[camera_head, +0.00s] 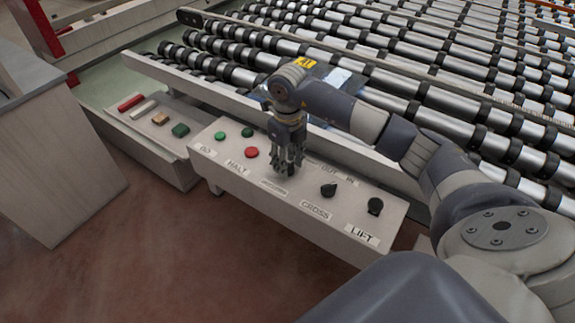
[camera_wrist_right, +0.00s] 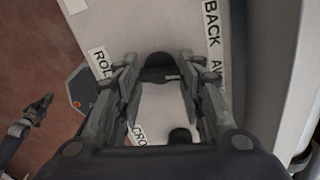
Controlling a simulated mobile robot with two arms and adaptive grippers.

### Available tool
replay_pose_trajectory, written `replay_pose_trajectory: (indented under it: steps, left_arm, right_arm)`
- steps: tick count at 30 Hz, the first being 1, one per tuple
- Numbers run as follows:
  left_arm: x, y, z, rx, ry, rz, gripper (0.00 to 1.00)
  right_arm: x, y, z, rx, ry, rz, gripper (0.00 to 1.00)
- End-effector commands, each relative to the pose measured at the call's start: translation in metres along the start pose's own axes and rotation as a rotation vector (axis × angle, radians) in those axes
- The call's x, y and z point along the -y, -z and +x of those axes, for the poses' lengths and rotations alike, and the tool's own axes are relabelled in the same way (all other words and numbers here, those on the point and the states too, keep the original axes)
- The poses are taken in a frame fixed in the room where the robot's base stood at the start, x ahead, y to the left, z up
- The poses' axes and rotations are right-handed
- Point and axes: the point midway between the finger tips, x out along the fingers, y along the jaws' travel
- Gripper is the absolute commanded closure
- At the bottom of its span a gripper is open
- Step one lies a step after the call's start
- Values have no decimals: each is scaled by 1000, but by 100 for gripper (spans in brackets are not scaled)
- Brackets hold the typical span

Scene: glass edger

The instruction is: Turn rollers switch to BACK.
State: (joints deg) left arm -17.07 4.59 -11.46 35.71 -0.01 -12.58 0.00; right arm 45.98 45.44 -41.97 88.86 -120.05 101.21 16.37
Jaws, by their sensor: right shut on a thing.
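The rollers switch (camera_wrist_right: 159,62) is a black rotary knob on the light control panel (camera_head: 225,168). My right gripper (camera_head: 287,170) is over the panel, pointing down, and its fingers (camera_wrist_right: 160,85) are closed on the knob from both sides. In the head view the gripper hides the knob. The partly hidden rollers label (camera_wrist_right: 100,62) is left of the knob in the wrist view; the BACK label (camera_wrist_right: 211,25) is to the right. The knob's pointing direction is not clear. My left gripper (camera_wrist_right: 38,106) appears small and away from the panel over the floor; its jaws are unclear.
The CROSS knob (camera_head: 328,189) and LIFT knob (camera_head: 375,206) stand right of my right gripper. Green buttons (camera_head: 220,136) and a red button (camera_head: 251,153) are to its left. A tray (camera_head: 150,145) with small blocks lies further left. The roller conveyor (camera_head: 400,50) is behind.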

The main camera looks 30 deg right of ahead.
Motion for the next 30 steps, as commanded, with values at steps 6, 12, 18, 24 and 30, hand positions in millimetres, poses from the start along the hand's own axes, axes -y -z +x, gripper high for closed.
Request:
replay_pose_trajectory:
  steps: [6, 12, 18, 24, 30]
  left_arm:
    - [0, -3, 23, 2, 0, 0, 100]
    - [-1, -6, 38, 4, 0, 0, 100]
    - [-1, -8, 50, 5, 0, 0, 100]
    - [-2, -9, 58, 6, -1, 0, 100]
    - [-2, -10, 62, 7, -1, 0, 100]
  right_arm:
    - [1, -1, 3, 2, 3, -207, 88]
    - [1, -1, 3, 3, 3, -395, 88]
    - [1, -1, 2, 3, 3, -565, 88]
    - [0, -1, 1, 2, 2, -695, 88]
    - [0, -1, 0, 2, 1, -777, 88]
